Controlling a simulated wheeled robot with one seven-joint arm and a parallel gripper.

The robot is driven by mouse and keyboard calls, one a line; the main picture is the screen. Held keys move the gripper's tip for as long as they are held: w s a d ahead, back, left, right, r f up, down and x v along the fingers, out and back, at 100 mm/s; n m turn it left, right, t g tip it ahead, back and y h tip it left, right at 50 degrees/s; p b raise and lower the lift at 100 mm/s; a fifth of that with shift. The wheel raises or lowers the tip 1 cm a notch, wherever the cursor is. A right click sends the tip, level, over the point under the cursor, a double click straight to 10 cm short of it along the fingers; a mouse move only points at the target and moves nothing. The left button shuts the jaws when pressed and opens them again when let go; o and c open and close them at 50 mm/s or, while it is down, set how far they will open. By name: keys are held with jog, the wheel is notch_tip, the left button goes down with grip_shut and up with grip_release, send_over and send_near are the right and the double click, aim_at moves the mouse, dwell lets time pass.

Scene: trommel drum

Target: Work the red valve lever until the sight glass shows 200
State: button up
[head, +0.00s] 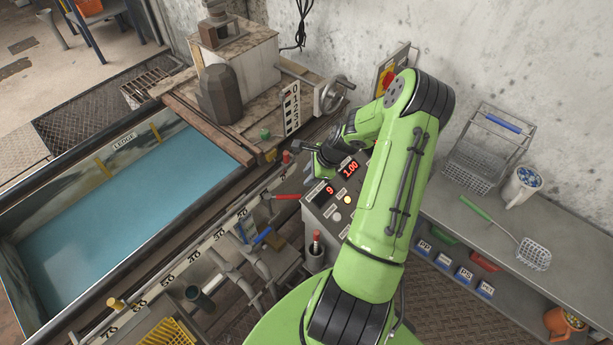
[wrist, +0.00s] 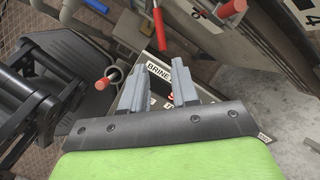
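A red lever (head: 287,197) lies level beside the tank, left of a control panel (head: 325,212). In the wrist view the red lever (wrist: 160,35) is beyond the fingertips, apart from them. My gripper (head: 314,160) is above the panel, up and to the right of the lever. In the wrist view my gripper (wrist: 160,78) has its two fingers apart with nothing held between them. A panel label reading BRINE shows between and behind the fingers. The panel's red displays read 9 and 1.00. I cannot make out a sight glass with a readable level.
A tank of blue liquid (head: 130,205) lies left, its rim numbered. A blue lever (head: 262,236), an upright red-topped handle (head: 316,238) and a red knob (head: 286,157) stand near the red lever. A grey bench (head: 475,235) with a basket (head: 490,150) is at right.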

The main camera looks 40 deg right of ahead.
jog(key=shift+c, duration=0.3)
jog(key=shift+w+f+n, duration=0.2)
jog(key=shift+w+n, duration=0.1)
jog(key=shift+n, duration=0.2)
jog(key=shift+c, duration=1.4)
jog(key=w+f+n+h, duration=0.1)
jog(key=w+n, duration=0.1)
jog(key=n, duration=0.2)
jog(key=w+a+f+n+g+h, duration=0.1)
jog(key=w+n, duration=0.1)
jog(key=n, duration=0.3)
jog(key=w+f+n+h+p, duration=0.1)
jog(key=w+n, duration=0.1)
jog(key=n, duration=0.2)
jog(key=shift+w+a+h, duration=0.2)
jog(key=shift+w+h, duration=0.15)
jog(key=shift+h, duration=0.05)
grip_shut()
notch_tip(320, 180, down, 10)
jog(key=n+h+b, duration=0.1)
jog(key=n+b, duration=0.2)
jog(key=shift+w+a+f+n+g, duration=0.2)
jog(key=shift+w+a+n+g, duration=0.05)
jog(key=shift+w+n+g, duration=0.1)
jog(key=shift+s, duration=0.1)
